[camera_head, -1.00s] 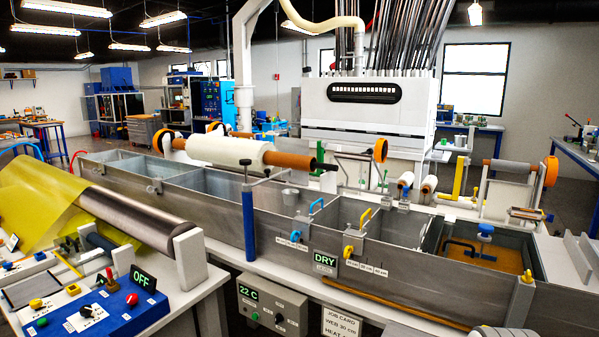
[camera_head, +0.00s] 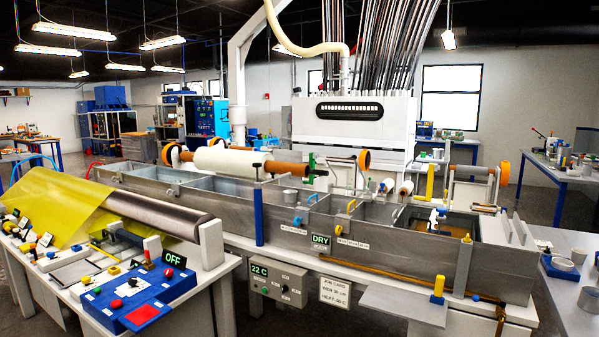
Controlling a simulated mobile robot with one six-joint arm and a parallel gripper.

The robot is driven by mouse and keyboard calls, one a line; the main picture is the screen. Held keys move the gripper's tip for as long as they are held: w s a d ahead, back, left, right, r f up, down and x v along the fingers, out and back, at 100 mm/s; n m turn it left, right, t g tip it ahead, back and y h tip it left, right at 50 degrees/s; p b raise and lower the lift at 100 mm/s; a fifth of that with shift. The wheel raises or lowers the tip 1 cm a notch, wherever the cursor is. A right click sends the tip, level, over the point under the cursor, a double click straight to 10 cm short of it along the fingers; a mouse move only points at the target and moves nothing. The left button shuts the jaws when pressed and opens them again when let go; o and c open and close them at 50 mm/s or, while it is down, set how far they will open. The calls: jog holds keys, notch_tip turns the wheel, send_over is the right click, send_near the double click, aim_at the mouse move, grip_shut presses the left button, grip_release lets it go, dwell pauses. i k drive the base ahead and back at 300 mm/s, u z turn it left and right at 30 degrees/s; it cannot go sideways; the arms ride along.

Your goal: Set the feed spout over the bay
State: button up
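A long grey metal bath (camera_head: 380,262) runs across the middle, split by walls into several open bays. I cannot tell which bay is meant. No part is clearly marked as the feed spout. A blue upright post (camera_head: 259,217) with a dark top stands at the bath's front side. A yellow elbow-like piece (camera_head: 430,182) stands behind the bath's right part. The rightmost bay (camera_head: 458,222) holds an amber-brown surface, with a small white and blue fitting (camera_head: 440,214) at it. My gripper is not in view.
A bench (camera_head: 228,268) with a blue control box and yellow film stands at the front left. A grey shelf (camera_head: 403,306) juts out at the bath's front. A side table (camera_head: 583,290) with cups is at the right. Floor shows between it and the back-right blue-legged table (camera_head: 535,172).

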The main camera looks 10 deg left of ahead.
aim_at(276, 178)
jog(key=u, duration=0.6)
jog(key=i, duration=0.75)
jog(key=u, duration=0.6)
jog(key=i, duration=1)
jog(key=z, duration=0.75)
jog(key=i, duration=0.65)
jog(key=z, duration=0.5)
